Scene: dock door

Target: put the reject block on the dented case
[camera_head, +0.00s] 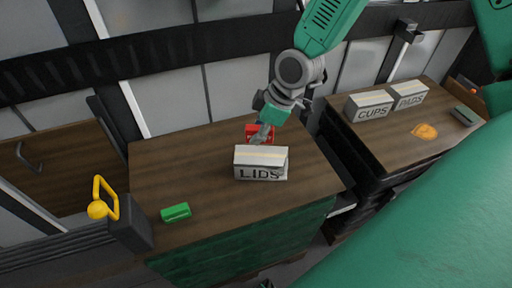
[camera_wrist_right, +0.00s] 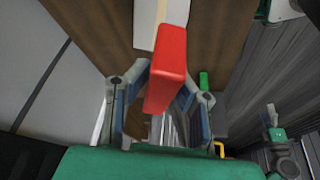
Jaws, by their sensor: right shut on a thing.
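The red block (camera_head: 252,130) is held in my right gripper (camera_head: 262,133), just behind the LIDS case in the head view. In the right wrist view the red block (camera_wrist_right: 167,70) stands between the two fingers of my right gripper (camera_wrist_right: 168,90), which is shut on it. The white case marked LIDS (camera_head: 245,163) sits on the near wooden top; its lower right corner looks uneven. Part of this case (camera_wrist_right: 148,30) shows beyond the block in the wrist view. I cannot tell whether block and case touch.
A green block (camera_head: 175,212) lies at the front left of the wooden top (camera_head: 180,160). A yellow handle (camera_head: 101,203) stands left of it. Cases marked CUPS (camera_head: 371,112) and PADS (camera_head: 411,101), an orange patch (camera_head: 425,131) and a dark green item (camera_head: 465,115) are on the right-hand table.

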